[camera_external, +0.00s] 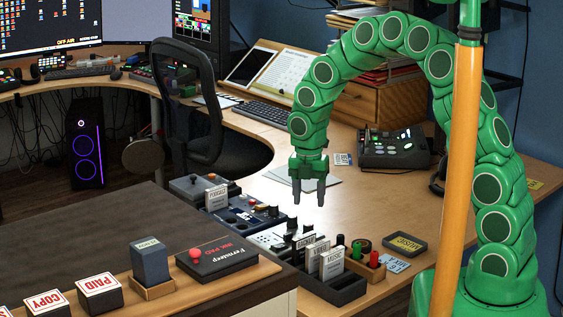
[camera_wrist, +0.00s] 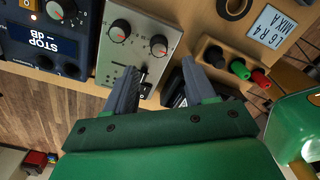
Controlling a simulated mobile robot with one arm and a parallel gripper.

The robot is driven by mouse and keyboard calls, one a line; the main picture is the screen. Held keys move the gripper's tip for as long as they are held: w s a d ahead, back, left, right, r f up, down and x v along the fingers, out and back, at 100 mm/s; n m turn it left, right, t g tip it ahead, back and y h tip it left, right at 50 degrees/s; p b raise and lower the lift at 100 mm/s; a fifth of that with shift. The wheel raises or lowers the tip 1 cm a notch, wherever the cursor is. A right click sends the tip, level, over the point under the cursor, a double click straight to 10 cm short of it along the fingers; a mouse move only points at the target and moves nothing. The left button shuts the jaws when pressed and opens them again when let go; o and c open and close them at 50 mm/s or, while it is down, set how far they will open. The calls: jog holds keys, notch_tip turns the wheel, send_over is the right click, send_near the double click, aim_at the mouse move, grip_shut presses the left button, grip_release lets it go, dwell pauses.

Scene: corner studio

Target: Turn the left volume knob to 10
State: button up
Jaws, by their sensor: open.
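My gripper (camera_external: 308,199) points down above the desk, open and empty, with both fingers apart. In the wrist view its fingertips (camera_wrist: 159,67) lie in front of a light grey panel (camera_wrist: 140,20). Two round dark knobs with red marks sit on this panel: one (camera_wrist: 120,30) at the left and one (camera_wrist: 158,45) at the right. The fingers are apart from both knobs. I cannot tell which knob is the left volume knob, and the scale numbers are too small to read. A black slider shows below the knobs, partly behind a finger. The grey panel (camera_external: 267,239) is small in the external view.
A blue-screened device (camera_wrist: 40,45) adjoins the panel. Upright label cards (camera_external: 331,263) stand in a dark rack close to the panel. Red, green and black plugs (camera_wrist: 240,69) sit in a wooden block. The desk right of my gripper has free room.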

aim_at(308, 224)
jog(key=shift+a+f, duration=0.15)
jog(key=shift+f, duration=3.9)
jog(key=shift+c, duration=0.5)
grip_shut()
